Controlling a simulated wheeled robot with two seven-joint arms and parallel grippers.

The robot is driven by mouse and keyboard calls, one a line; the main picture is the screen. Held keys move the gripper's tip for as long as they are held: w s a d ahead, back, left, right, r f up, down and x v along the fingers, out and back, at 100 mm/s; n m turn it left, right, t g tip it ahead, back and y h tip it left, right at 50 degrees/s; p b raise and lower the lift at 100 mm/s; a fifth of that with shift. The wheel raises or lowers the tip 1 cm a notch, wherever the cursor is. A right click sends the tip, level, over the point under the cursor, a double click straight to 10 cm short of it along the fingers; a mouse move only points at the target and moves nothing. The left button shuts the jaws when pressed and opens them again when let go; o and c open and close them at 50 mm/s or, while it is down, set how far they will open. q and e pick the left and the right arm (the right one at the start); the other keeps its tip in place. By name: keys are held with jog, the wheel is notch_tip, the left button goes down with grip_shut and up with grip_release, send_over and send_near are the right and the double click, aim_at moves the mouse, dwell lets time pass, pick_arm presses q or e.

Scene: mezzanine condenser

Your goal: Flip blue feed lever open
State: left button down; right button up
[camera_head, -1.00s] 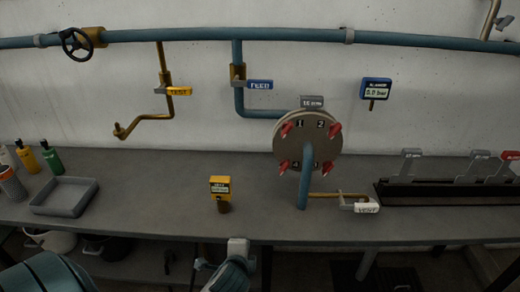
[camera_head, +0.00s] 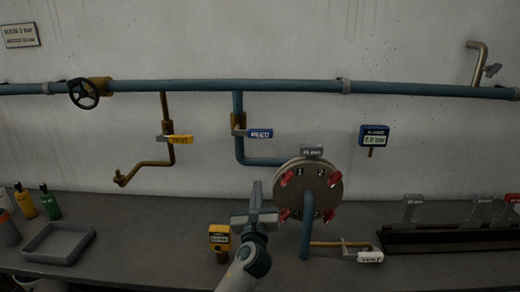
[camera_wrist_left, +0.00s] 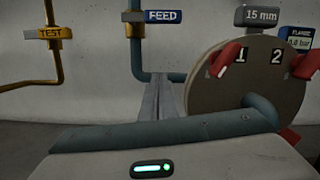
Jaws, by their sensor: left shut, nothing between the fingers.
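The blue feed lever (camera_head: 259,133) sticks out level to the right from its valve on the vertical blue branch pipe (camera_head: 239,150). Its FEED label also shows in the left wrist view (camera_wrist_left: 164,16), at the top. My left gripper (camera_head: 256,190) is shut and empty. It is raised above the bench, below the lever in the picture and apart from it. In the left wrist view its closed fingers (camera_wrist_left: 157,98) point toward the wall, below the lever. My right gripper is not in view.
A round flange (camera_head: 318,180) with red clamps stands close right of my left gripper. A yellow tagged block (camera_head: 219,237) is at its left. The yellow test lever (camera_head: 180,139) is left of the feed lever. Bare wall lies between the two branch pipes.

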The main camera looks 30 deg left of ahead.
aim_at(252, 133)
pick_arm(q)
jog(key=r+m, duration=0.1)
jog(key=w+r+m, duration=0.1)
jog(key=shift+w+a+r+t, duration=0.15)
jog(key=shift+w+r+t, duration=0.05)
jog(key=shift+r+t, duration=0.1)
jog(key=w+a+r+p, duration=0.4)
jog(key=w+a+r, duration=0.1)
jog(key=w, duration=0.3)
jog(key=shift+r+p, duration=0.4)
jog(key=shift+r, duration=0.3)
jog(key=shift+w, duration=0.15)
